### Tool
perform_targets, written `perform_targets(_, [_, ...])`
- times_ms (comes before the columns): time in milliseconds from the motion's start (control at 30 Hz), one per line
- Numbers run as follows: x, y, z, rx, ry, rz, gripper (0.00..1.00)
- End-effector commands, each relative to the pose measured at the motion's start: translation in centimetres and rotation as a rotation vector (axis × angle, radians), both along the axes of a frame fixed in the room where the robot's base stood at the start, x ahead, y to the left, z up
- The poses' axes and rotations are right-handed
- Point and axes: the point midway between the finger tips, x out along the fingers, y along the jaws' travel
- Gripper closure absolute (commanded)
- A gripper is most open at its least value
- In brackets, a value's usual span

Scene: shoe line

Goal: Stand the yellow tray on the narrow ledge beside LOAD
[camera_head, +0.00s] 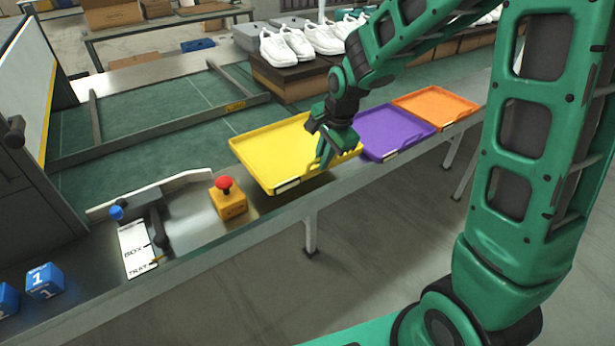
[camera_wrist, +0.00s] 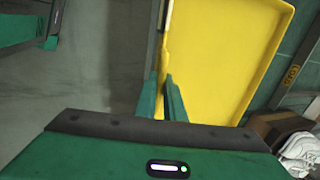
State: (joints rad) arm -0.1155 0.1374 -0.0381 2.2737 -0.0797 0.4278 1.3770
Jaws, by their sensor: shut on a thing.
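The yellow tray (camera_head: 272,152) lies about level over the steel ledge (camera_head: 268,215) along the front of the line, left of the purple tray. It also fills the upper right of the wrist view (camera_wrist: 225,60).
The purple tray (camera_head: 393,132) and orange tray (camera_head: 435,105) lie to the right. A red-topped yellow button box (camera_head: 228,198) stands close left. Further left are a lever with a BOX/TRAY plate (camera_head: 136,250) and blue cubes (camera_head: 45,281). White shoes (camera_head: 287,46) stand behind.

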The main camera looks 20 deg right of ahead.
Motion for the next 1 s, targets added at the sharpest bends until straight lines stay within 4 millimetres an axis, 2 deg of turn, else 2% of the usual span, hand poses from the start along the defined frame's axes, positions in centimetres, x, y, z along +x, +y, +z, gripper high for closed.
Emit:
perform_targets(33, [-0.1,-0.1,-1.1,0.0,0.005,-0.001,1.0])
perform_targets(200, [-0.1,-0.1,-3.7,0.0,0.003,-0.002,1.0])
perform_targets(467, [0.0,-0.1,-5.5,0.0,0.002,-0.003,1.0])
perform_targets(633, [-0.1,-0.1,-7.8,0.0,0.004,-0.003,1.0])
perform_targets(933, [0.0,0.0,-8.3,0.001,0.0,-0.002,1.0])
perform_targets(1000, [-0.1,0.0,-8.3,0.0,0.002,-0.002,0.79])
